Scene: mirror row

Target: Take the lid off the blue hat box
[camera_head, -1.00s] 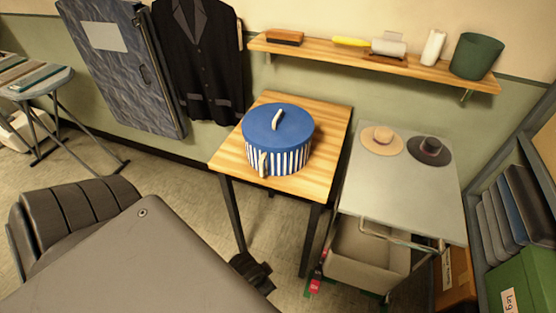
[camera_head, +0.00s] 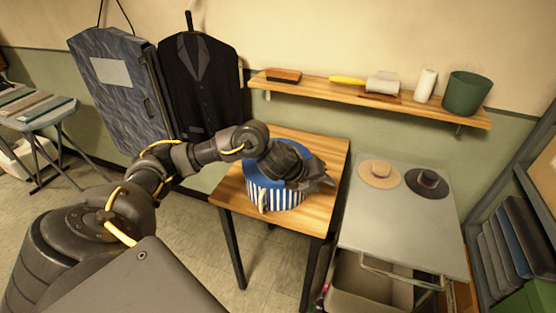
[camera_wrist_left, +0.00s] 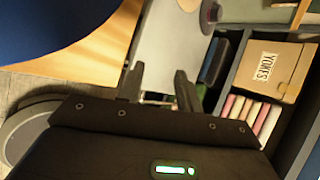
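The blue hat box (camera_head: 283,199), with blue and white striped sides, stands on the wooden table (camera_head: 312,216). Its blue lid (camera_head: 256,178) is on it; the cream handle on top is hidden behind my left arm. My left gripper (camera_head: 322,182) is over the right side of the box in the head view, pointing right. In the left wrist view its two fingers (camera_wrist_left: 160,84) are apart with nothing between them, and the blue lid (camera_wrist_left: 45,22) fills the upper left corner. I cannot tell whether the gripper touches the lid. My right gripper is not in view.
A grey side table (camera_head: 400,225) to the right carries a tan hat (camera_head: 380,174) and a dark hat (camera_head: 427,183). A wall shelf (camera_head: 370,97) hangs behind, with a green pot (camera_head: 466,93). A garment bag (camera_head: 122,95) and dark jacket (camera_head: 200,85) hang at the back left.

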